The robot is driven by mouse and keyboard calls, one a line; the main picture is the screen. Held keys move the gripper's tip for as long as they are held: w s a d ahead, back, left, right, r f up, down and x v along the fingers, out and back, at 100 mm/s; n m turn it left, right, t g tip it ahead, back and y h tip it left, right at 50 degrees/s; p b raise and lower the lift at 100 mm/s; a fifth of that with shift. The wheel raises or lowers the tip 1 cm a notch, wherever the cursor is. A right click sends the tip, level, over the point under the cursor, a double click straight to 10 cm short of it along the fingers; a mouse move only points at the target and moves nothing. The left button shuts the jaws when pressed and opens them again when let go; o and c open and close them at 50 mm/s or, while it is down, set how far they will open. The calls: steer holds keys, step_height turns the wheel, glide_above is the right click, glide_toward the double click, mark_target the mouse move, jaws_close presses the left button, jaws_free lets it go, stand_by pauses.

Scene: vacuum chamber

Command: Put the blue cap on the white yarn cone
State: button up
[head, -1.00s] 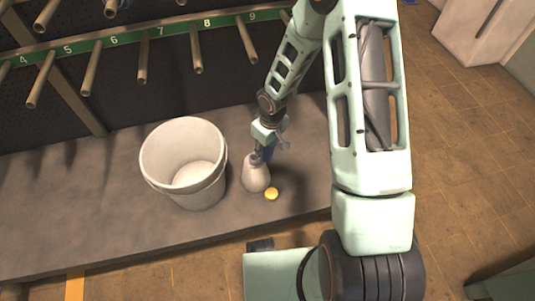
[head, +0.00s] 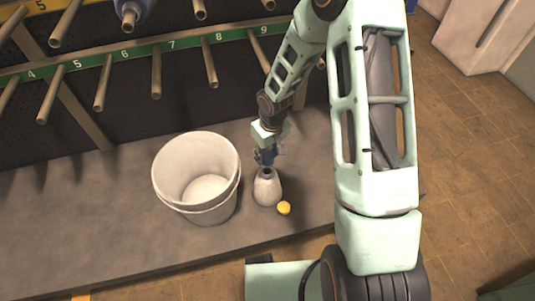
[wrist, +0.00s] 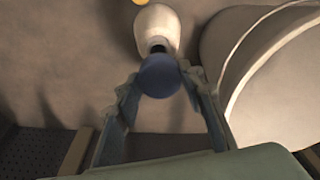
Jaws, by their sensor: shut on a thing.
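The white yarn cone (head: 267,190) stands upright on the grey bench, with its dark narrow top uncovered. It also shows in the wrist view (wrist: 157,24). My gripper (head: 266,160) is just above and behind the cone's top in the head view. In the wrist view its fingers (wrist: 158,82) are shut on the round blue cap (wrist: 159,76). The cap overlaps the near side of the cone's dark tip there, and a gap between them cannot be judged. The cap is hard to make out in the head view.
A white bucket (head: 197,206) stands close to the left of the cone. A small yellow round thing (head: 284,208) lies at the cone's lower right. Numbered pegs (head: 157,75) jut out from the rack above the bench. The bench's left part is bare.

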steer(key=shift+f, duration=0.15)
steer(key=b, duration=0.5)
glide_above(267, 169)
steer(key=s, duration=0.2)
steer(key=shift+w+f, duration=0.2)
steer(key=shift+f, duration=2.6)
steer(key=shift+f+b, duration=1.5)
steer(key=shift+f, duration=0.1)
steer(key=o, duration=0.9)
steer(key=shift+r, duration=0.1)
steer(key=r, duration=0.4)
steer(key=s+r, duration=0.1)
steer(key=r, duration=0.7)
steer(key=shift+s+d, duration=0.15)
steer(key=shift+d, duration=0.25)
